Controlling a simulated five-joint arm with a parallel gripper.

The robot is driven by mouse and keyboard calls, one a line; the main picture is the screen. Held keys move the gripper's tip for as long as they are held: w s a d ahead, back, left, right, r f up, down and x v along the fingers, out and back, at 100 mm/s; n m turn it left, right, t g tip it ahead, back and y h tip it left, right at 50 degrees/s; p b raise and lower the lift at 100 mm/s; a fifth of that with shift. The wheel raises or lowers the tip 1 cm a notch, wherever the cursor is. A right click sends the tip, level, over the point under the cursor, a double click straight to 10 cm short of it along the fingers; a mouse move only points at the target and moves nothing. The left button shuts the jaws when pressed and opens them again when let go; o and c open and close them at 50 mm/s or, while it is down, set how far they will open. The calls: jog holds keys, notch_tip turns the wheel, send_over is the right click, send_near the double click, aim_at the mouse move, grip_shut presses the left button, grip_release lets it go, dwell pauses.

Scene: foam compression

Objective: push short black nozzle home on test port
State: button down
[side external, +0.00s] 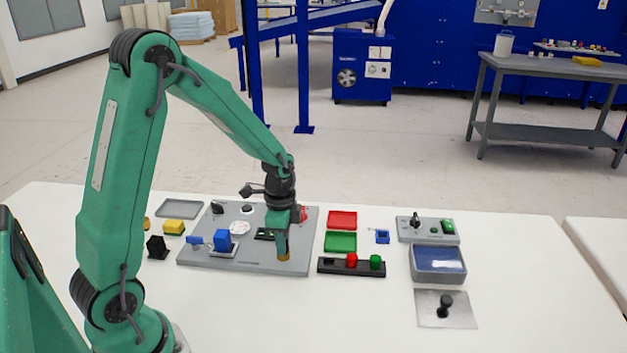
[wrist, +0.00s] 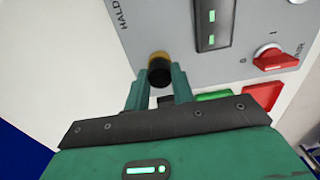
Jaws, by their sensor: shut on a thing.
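My gripper (side external: 282,246) points down over the front right part of the grey test panel (side external: 250,264). In the wrist view my gripper (wrist: 160,82) has its two teal fingers shut on the short black nozzle (wrist: 160,74). The brass-coloured test port (wrist: 157,57) shows just beyond the nozzle, in line with it. In the side view the port (side external: 284,256) is right below my fingertips, and the fingers hide the nozzle. The nozzle appears to meet the port, but I cannot tell how deep it sits.
On the panel are a red rotary switch (wrist: 272,58), a dark display window (wrist: 212,22) and a blue block (side external: 222,238). Right of the panel lie a red tray (side external: 342,220), a green tray (side external: 340,242) and a black rack (side external: 326,265).

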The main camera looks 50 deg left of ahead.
jog(key=shift+f, duration=0.1)
jog(key=c, duration=1.1)
grip_release()
jog(key=shift+r, duration=3.9)
